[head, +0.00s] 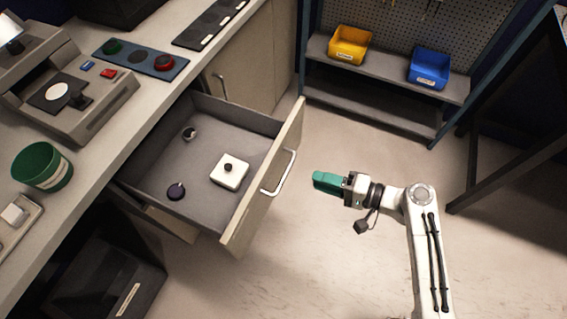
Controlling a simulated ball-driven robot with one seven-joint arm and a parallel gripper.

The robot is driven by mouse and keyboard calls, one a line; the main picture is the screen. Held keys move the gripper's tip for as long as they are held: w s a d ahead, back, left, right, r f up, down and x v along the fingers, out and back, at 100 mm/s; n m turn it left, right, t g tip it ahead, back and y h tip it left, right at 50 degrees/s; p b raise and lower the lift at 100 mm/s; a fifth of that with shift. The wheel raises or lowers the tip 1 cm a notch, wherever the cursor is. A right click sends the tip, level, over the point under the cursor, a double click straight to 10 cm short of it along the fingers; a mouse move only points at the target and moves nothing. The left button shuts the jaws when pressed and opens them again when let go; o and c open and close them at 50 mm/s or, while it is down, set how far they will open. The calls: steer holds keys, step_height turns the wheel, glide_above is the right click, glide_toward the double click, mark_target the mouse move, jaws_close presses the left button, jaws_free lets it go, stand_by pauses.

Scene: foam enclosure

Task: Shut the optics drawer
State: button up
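The optics drawer (205,205) is pulled far out from under the counter. Its pale front panel (236,237) carries a silver bar handle (280,173) on the outside. Inside lie a white square block with a dark knob (229,173), a dark round piece (176,191) and a small round ring-like piece (189,133). My gripper (318,182), with green fingers, is in front of the drawer, to the right of the handle and apart from it. The fingers look close together, but from this angle I cannot tell whether they are open or shut.
The counter (95,165) holds a microscope-like device (70,95), a green cup (42,167) and a button panel (140,60). A shelf (385,70) with a yellow bin (349,45) and a blue bin (428,68) stands behind. Floor (300,250) around my arm is clear.

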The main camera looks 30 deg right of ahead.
mark_target(287, 171)
steer(key=p+x, duration=0.1)
steer(key=x, duration=0.9)
steer(key=shift+w+a, duration=0.1)
steer(key=shift+a, duration=0.05)
steer(key=shift+c, duration=0.3)
jaws_close()
